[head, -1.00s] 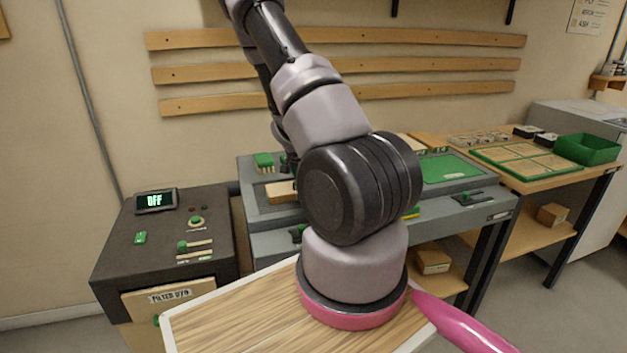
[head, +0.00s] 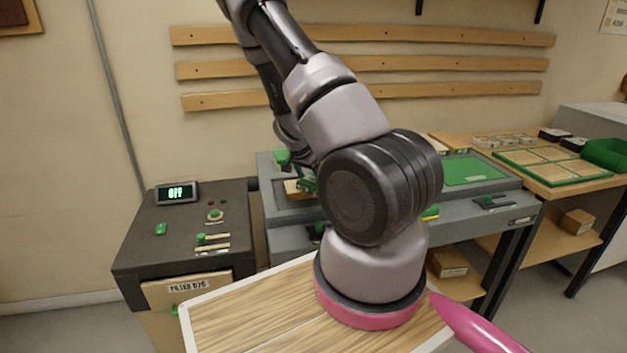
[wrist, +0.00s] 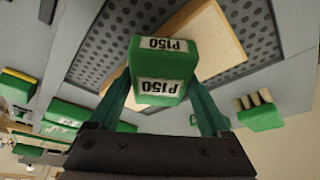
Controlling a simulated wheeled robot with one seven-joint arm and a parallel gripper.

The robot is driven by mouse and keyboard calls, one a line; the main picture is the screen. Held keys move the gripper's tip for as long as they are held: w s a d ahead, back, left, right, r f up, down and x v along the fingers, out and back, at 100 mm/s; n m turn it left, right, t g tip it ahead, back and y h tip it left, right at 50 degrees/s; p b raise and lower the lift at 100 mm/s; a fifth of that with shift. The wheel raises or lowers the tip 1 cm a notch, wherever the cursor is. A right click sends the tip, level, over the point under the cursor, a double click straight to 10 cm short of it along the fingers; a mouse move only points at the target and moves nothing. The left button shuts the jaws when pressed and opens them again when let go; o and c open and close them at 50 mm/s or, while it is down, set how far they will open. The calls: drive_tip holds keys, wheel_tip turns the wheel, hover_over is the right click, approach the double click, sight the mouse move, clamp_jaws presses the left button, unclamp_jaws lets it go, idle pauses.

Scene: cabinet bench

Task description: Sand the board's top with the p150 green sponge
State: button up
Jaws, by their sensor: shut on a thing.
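The green sponge (wrist: 160,52), marked P150 on two faces, is held between the two fingers of my gripper (wrist: 163,100) in the wrist view. The pale wooden board (wrist: 222,45) lies on a dark perforated bench panel, behind the sponge in that view. The sponge covers part of the board; I cannot tell whether they touch. In the head view the board (head: 292,190) shows only partly, and my gripper (head: 305,181) is mostly hidden behind my arm.
A dark cabinet (head: 190,235) with a display reading OFF stands left of the grey bench. A green block with pale pegs (wrist: 259,110) lies beside the perforated panel (wrist: 120,45). Other green blocks (wrist: 68,113) lie at the left in the wrist view. A green bin (head: 605,153) stands far right.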

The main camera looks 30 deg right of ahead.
sight(309, 175)
drive_tip(key=shift+w+a+f, duration=0.1)
drive_tip(key=shift+w+a, duration=0.2)
drive_tip(key=shift+a, duration=0.75)
drive_tip(key=shift+w+a+r, duration=0.1)
drive_tip(key=shift+w+a, duration=0.15)
drive_tip(key=shift+a, duration=0.85)
drive_tip(key=shift+w+a+f, duration=0.1)
drive_tip(key=shift+w+a, duration=0.2)
drive_tip(key=shift+a, duration=0.75)
drive_tip(key=shift+s+d, duration=0.15)
drive_tip(key=shift+d, duration=1.7)
drive_tip(key=shift+s+d, duration=0.15)
drive_tip(key=shift+d, duration=0.8)
drive_tip(key=shift+s+d, duration=0.1)
drive_tip(key=shift+d, duration=0.8)
